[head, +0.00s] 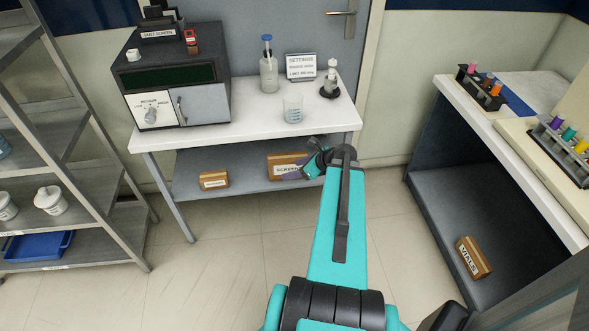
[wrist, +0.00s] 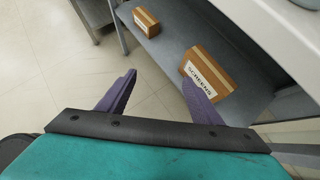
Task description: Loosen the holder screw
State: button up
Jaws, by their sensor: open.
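No screw can be made out for certain in either view. A small holder-like stand (head: 331,82) with a dark base and a pale upper part stands at the right end of the white table (head: 218,121) in the head view. Any screw on it is too small to tell. My gripper (head: 294,175) is below the tabletop, in front of the lower shelf, apart from the stand. In the wrist view my gripper (wrist: 159,76) shows two purple fingers spread apart with nothing between them.
A box labelled SCREENS (head: 284,163) lies on the lower shelf near my fingers, with a smaller box (head: 214,180) to its left. A beaker (head: 292,109), bottle (head: 268,70), sign (head: 300,66) and dark instrument (head: 170,83) stand on the table. The floor (head: 220,270) is clear.

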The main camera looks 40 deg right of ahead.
jog(key=shift+a, duration=0.1)
jog(key=c, duration=0.6)
jog(key=a+f+n+g, duration=0.1)
jog(key=a+f+n, duration=0.1)
jog(key=a, duration=0.2)
jog(key=a+f+n+g+y, duration=0.1)
jog(key=a+f+n, duration=0.1)
jog(key=a+f, duration=0.1)
jog(key=w+a+f+n, duration=0.1)
jog(key=a+f+n, duration=0.1)
jog(key=a, duration=0.2)
jog(key=shift+a+f+g+y, duration=0.15)
jog(key=shift+a+g+y, duration=0.2)
jog(key=shift+g+y, duration=0.05)
jog(key=shift+c, duration=1.4)
jog(key=s+a+f+n+g, duration=0.4)
jog(key=s+a+f+n, duration=0.3)
jog(key=a, duration=0.4)
jog(key=s+a+f+n+g, duration=0.4)
jog(key=a+f+n, duration=0.3)
jog(key=a+n, duration=0.4)
jog(key=s+a+f+n+g+h, duration=0.2)
jog(key=s+n, duration=0.3)
jog(key=s+a+f+n+g+h, duration=0.2)
jog(key=s+a+n, duration=0.1)
jog(key=s+n, duration=0.2)
jog(key=shift+s+a, duration=0.3)
jog(key=shift+s, duration=0.45)
jog(key=shift+r, duration=0.1)
